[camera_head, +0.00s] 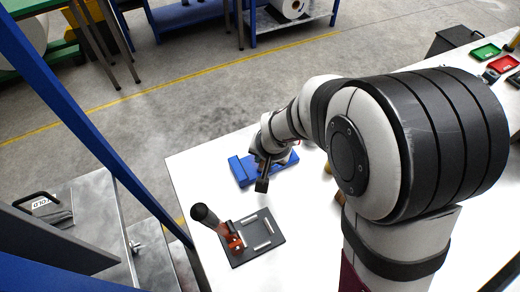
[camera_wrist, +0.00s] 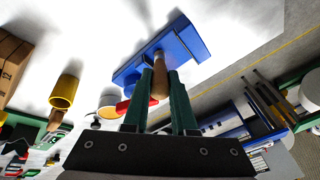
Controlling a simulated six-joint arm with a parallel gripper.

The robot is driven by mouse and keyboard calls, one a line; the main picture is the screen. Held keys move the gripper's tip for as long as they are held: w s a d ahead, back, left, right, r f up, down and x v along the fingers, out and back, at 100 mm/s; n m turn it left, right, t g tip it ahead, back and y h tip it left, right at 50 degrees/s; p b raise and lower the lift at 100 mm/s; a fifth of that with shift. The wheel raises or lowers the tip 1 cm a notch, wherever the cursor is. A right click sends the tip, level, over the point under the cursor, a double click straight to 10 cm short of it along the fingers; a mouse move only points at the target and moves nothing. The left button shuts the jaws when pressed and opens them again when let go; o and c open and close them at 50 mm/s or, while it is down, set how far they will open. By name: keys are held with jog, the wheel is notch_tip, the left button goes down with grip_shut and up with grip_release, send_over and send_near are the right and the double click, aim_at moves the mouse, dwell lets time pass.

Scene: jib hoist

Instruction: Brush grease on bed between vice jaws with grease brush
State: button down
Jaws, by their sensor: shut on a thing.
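The blue vice (camera_head: 243,172) lies on the white table, partly behind my gripper in the head view. It also shows beyond my fingertips in the wrist view (camera_wrist: 186,42). My gripper (camera_wrist: 159,76) has green fingers shut on a brown wooden handle (camera_wrist: 158,85), which I take to be the grease brush. The handle's far end overlaps the vice in the wrist view; I cannot tell whether it touches. The bristles and the bed between the jaws cannot be made out. In the head view my gripper (camera_head: 263,178) is over or beside the vice.
A black plate (camera_head: 266,250) with pale bars and an orange-and-black upright item (camera_head: 228,236) stands at the table's near left. A yellow cup (camera_wrist: 65,92), a white round container (camera_wrist: 108,100), a red item (camera_wrist: 136,106) and a cardboard box (camera_wrist: 12,62) show in the wrist view.

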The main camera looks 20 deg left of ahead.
jog(key=shift+w+a, duration=1.85)
jog(key=shift+a, duration=0.9)
jog(key=shift+s+d, duration=2.55)
jog(key=shift+s, duration=0.7)
notch_tip(320, 180, up, 8)
